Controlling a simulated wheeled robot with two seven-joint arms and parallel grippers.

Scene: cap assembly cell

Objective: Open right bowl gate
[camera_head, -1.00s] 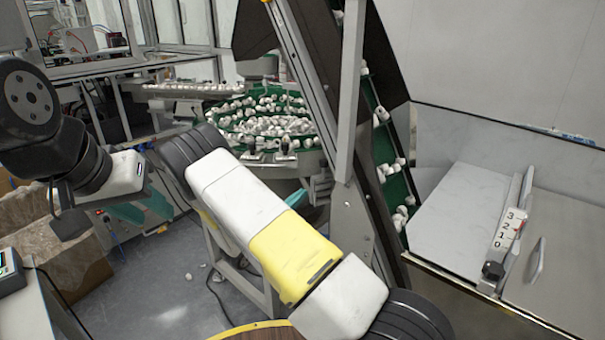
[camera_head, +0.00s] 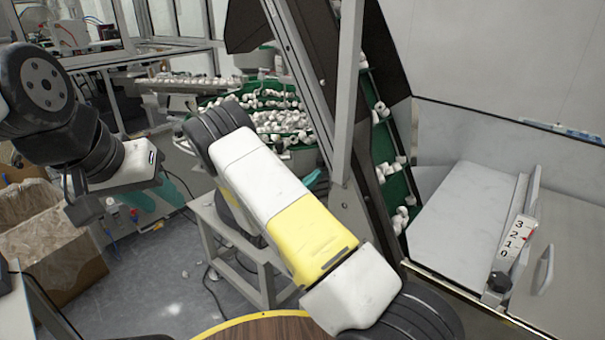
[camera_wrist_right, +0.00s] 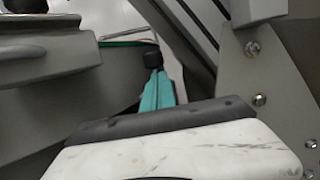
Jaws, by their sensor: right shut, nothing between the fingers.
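The bowl feeder (camera_head: 262,102) with a green inside holds many white caps in the head view. My own right arm covers its front left part. My right gripper (camera_head: 313,178) shows only as a bit of teal beside that arm, low by the bowl. In the right wrist view the right gripper (camera_wrist_right: 154,76) has its teal fingers together with nothing between them. A black knob (camera_wrist_right: 152,60) appears right at the fingertips; I cannot tell whether they touch. The gate itself is not clearly made out. My left gripper (camera_head: 160,198) hangs at the left, fingers apart and empty.
A grey inclined conveyor frame (camera_head: 345,130) with a green cap-carrying belt (camera_head: 392,185) stands right of the bowl. In the wrist view a grey bolted plate (camera_wrist_right: 262,85) is close on the right. A cardboard box (camera_head: 60,250) stands at the lower left.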

